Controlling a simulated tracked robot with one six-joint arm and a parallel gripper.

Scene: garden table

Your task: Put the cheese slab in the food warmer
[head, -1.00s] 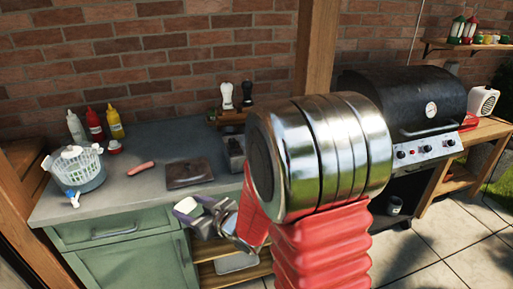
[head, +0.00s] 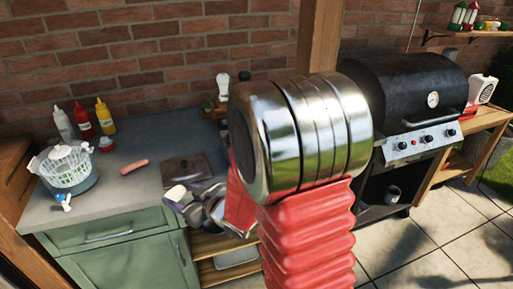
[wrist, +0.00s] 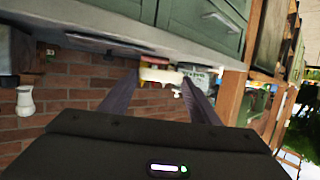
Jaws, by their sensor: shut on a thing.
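My gripper (head: 184,204) is shut on the pale cheese slab (head: 175,193), held at the counter's front edge, just in front of a dark flat plate-like thing with a small knob. In the wrist view the slab (wrist: 161,76) sits between the tips of my two fingers (wrist: 160,88). I cannot pick out the food warmer for certain; the dark flat thing (head: 183,169) may be its lid. My arm hides part of the counter to the right of it.
The counter (head: 105,190) holds a white basket (head: 66,168), a sausage (head: 134,167) and several sauce bottles (head: 82,122) near the brick wall. A black grill (head: 410,95) stands to the right.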

